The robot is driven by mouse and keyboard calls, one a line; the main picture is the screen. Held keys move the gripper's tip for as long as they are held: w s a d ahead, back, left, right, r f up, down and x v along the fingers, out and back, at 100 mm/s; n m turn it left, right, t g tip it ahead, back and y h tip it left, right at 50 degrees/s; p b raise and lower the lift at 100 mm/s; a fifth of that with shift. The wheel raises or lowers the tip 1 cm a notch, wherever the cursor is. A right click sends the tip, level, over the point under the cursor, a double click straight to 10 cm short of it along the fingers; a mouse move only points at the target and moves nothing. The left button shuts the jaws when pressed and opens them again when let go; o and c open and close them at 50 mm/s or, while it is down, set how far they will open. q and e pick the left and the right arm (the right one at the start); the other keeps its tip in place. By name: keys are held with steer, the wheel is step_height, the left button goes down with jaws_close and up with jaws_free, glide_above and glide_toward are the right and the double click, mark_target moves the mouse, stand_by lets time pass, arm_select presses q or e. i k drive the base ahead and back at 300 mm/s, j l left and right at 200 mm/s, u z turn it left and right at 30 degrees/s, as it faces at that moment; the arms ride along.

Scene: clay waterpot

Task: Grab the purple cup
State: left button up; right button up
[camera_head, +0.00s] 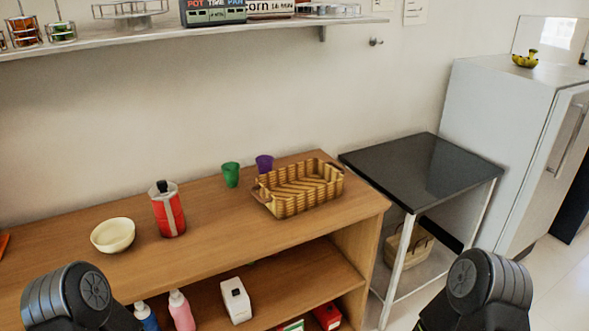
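A purple cup (264,163) stands on the wooden counter (215,228) near the wall, just behind a wicker basket (300,190). The basket hides part of the cup's lower side. A green cup (231,174) stands to its left, a small gap apart. Dark rounded parts of my two arms show at the bottom left and bottom right corners. Neither gripper's fingers are in the picture, and both arm parts are well apart from the cup.
A red can-like container (168,210) and a cream bowl (113,235) stand on the counter to the left. Bottles and a white box (235,300) are on the shelf below. A black-topped table (420,170) and a fridge (500,140) are at right. The counter's front middle is clear.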

mark_target(265, 168)
steer(key=l+z, duration=0.3)
steer(key=z, duration=0.15)
steer(key=i+l+z, duration=0.15)
steer(key=l+z, duration=0.25)
steer(key=j, duration=0.1)
